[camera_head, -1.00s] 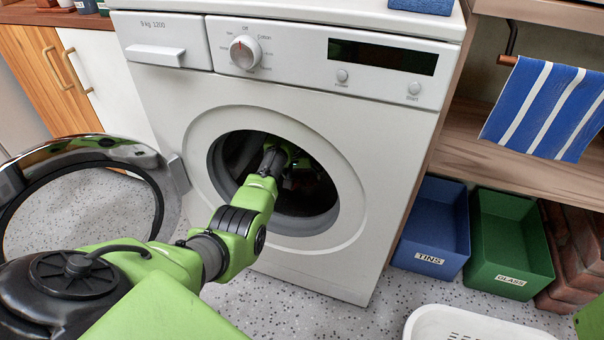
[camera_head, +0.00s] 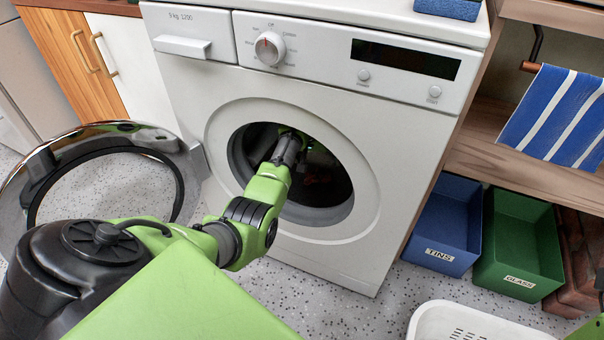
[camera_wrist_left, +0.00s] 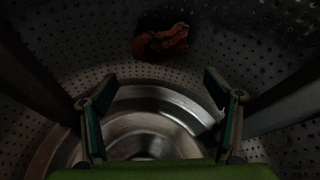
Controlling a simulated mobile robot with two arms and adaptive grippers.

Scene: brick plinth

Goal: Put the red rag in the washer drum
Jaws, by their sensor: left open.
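The white washer (camera_head: 400,120) stands with its round door (camera_head: 40,170) swung open to the left. My left arm reaches through the opening into the dark drum (camera_head: 335,205). In the left wrist view my left gripper (camera_wrist_left: 158,79) is open and empty, its fingers spread inside the perforated drum. The red rag (camera_wrist_left: 161,42) lies crumpled on the drum wall, beyond the fingertips and apart from them. In the head view the rag is only a faint reddish patch inside the drum, and my left fingertips are hard to make out.
A blue TINS bin (camera_head: 440,225) and a green GLASS bin (camera_head: 518,245) stand on the floor right of the washer. A white basket (camera_head: 425,325) is at the front right. A striped towel (camera_head: 555,115) hangs from a rail. The door stands close to my left arm.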

